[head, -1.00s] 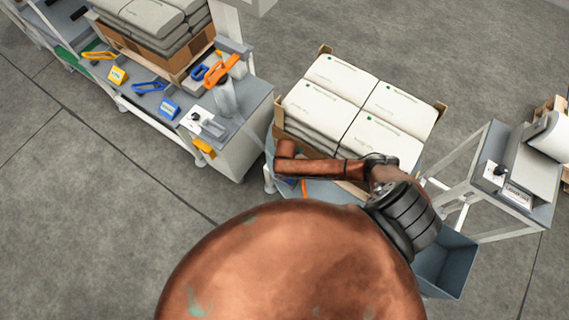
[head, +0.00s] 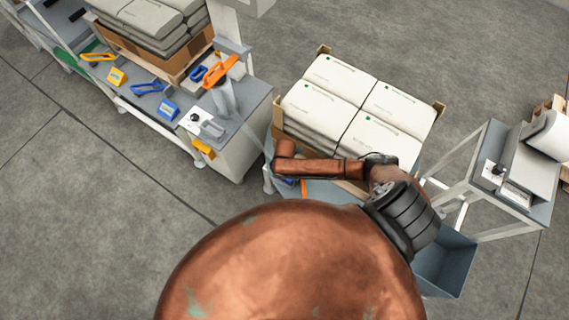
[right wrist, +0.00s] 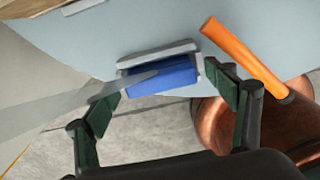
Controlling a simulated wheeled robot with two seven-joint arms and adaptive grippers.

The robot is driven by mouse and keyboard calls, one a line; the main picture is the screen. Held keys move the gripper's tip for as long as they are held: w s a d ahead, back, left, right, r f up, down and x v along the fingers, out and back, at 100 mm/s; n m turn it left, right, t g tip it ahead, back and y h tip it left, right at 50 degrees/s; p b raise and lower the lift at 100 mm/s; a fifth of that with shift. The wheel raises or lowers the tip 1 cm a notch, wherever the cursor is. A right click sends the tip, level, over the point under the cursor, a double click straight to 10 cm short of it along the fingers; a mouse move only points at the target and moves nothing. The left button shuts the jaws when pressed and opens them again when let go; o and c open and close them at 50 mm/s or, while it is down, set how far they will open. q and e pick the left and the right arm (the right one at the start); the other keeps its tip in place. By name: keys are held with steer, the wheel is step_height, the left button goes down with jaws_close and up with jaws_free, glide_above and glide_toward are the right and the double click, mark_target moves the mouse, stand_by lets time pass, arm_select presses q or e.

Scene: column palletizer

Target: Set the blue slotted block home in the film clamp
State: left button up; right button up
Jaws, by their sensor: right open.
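In the right wrist view, the blue slotted block (right wrist: 165,79) lies in a grey bracket (right wrist: 157,53), apparently the film clamp, at the edge of a pale blue surface. A translucent grey film strip (right wrist: 75,97) runs from the left onto the block. My right gripper (right wrist: 170,90) is open, with one finger to each side of the block. I cannot tell whether the fingers touch it or how deep it sits. In the head view my copper arm hides this gripper and most of that spot. My left gripper is not in view.
An orange bar (right wrist: 243,58) stands close by my right finger. Stacked bags on a pallet (head: 357,105) are beyond my arm. A bench (head: 240,125) at left holds another blue block (head: 168,108), a yellow block (head: 117,76) and handles. A grey stand (head: 535,180) is at right.

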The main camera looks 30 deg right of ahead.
step_height(320, 180, up, 12)
steer(key=p, duration=0.3)
steer(key=shift+f, duration=0.15)
stand_by(0.4)
